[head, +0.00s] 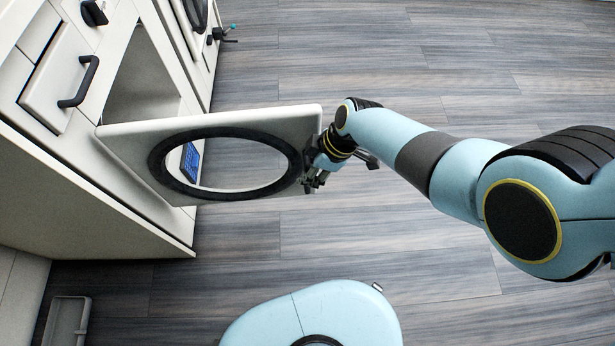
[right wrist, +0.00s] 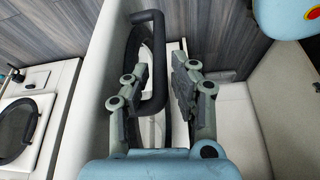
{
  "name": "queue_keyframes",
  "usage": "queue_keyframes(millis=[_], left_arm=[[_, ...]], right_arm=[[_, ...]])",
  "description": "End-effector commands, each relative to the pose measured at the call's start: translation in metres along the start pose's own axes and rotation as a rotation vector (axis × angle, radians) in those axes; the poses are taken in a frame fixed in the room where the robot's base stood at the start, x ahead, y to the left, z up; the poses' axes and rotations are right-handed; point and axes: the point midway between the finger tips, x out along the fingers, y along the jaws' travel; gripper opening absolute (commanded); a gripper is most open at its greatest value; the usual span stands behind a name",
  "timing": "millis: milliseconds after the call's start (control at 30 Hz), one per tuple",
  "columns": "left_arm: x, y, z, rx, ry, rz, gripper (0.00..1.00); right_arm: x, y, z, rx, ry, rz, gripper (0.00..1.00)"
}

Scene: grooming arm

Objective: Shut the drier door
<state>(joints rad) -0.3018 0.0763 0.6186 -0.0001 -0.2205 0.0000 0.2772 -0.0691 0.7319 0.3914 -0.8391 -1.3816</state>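The drier door (head: 225,122) is a pale panel with a black-ringed round window, standing wide open from the white drier cabinet (head: 150,200). My right gripper (head: 312,184) is at the door's free edge, on the side away from the cabinet. In the right wrist view the black door handle (right wrist: 160,60) lies between the two fingers of my right gripper (right wrist: 162,75). The fingers are apart, with a gap visible beside the handle's bar. Whether the left-hand finger touches the handle, I cannot tell. My left gripper is not in view.
A drawer front with a black handle (head: 80,83) and a dark opening lie behind the door. A blue object (head: 190,162) shows through the window. A grey tray (head: 67,322) lies at lower left. The wood floor to the right is clear.

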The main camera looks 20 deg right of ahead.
Motion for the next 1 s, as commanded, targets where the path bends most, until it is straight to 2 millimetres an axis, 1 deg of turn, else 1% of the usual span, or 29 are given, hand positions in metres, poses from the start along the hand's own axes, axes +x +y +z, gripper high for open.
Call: queue_keyframes(millis=[33, 133, 433, 600, 633, 1000], left_arm=[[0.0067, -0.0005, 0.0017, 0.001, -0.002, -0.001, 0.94], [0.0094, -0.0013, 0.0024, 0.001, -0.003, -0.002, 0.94], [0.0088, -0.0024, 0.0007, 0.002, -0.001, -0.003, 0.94], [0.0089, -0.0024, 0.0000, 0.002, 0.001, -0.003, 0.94], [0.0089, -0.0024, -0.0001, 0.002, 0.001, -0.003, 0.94], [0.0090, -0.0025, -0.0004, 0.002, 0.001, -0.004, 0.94]], right_arm=[[0.0086, -0.0002, 0.0008, 0.000, 0.000, -0.001, 0.25], [0.0137, -0.0005, 0.0002, 0.000, 0.000, -0.002, 0.25], [0.0137, 0.0000, -0.0007, -0.001, 0.000, 0.001, 0.25], [0.0137, 0.0000, -0.0005, 0.000, 0.000, 0.000, 0.03], [0.0137, 0.0000, -0.0004, 0.000, 0.000, 0.000, 0.00], [0.0138, 0.0000, 0.0001, 0.000, -0.001, 0.000, 0.00]])
